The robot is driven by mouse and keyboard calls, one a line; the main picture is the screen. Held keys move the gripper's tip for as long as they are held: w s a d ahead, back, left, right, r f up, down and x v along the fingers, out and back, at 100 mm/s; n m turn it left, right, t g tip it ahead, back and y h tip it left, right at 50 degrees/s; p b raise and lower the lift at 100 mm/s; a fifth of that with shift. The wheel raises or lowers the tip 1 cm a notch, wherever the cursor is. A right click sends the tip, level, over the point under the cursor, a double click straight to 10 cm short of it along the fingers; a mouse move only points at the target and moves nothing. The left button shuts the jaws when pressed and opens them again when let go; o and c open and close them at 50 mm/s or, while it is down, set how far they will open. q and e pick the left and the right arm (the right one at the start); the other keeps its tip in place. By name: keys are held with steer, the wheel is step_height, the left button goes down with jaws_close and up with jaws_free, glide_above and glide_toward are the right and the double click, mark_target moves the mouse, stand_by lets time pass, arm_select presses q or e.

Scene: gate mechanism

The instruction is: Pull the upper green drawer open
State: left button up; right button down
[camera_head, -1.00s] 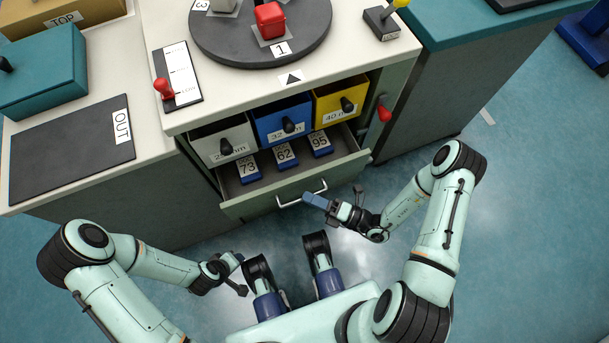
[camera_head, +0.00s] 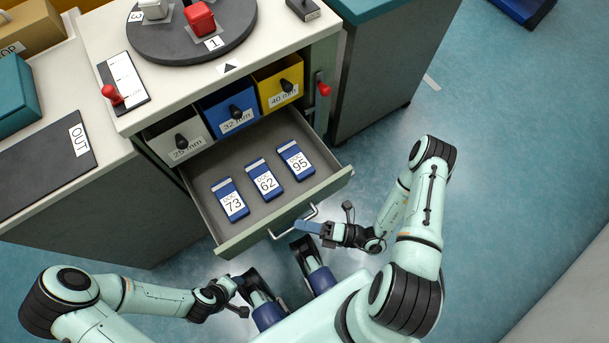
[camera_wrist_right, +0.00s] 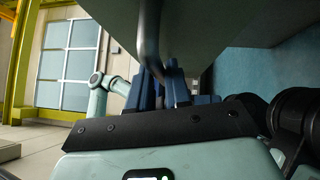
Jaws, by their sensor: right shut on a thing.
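The green drawer (camera_head: 325,185) stands well out of the cabinet, below the row of small coloured bins. No other green drawer shows. Its pale metal bar handle (camera_head: 279,233) is on the front panel and also shows in the right wrist view (camera_wrist_right: 150,35). My right gripper (camera_head: 303,226) is shut on the right part of this handle. In the right wrist view its blue fingers (camera_wrist_right: 162,88) are at the bar, close to the drawer front. My left gripper (camera_head: 239,297) is low in front of the drawer, apart from it; its jaws are too small to read.
Blue blocks labelled 73 (camera_head: 231,200), 62 (camera_head: 264,183) and 95 (camera_head: 295,162) lie in the drawer. White, blue and yellow bins (camera_head: 276,84) sit above it. A turntable (camera_head: 185,45) stands on the counter. A red lever (camera_head: 322,87) is right of the bins. Floor is clear at right.

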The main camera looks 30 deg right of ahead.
stand_by(0.3)
steer(key=c, duration=1.1)
jaws_free()
steer(key=v, duration=1.3)
steer(key=shift+s+d, duration=0.15)
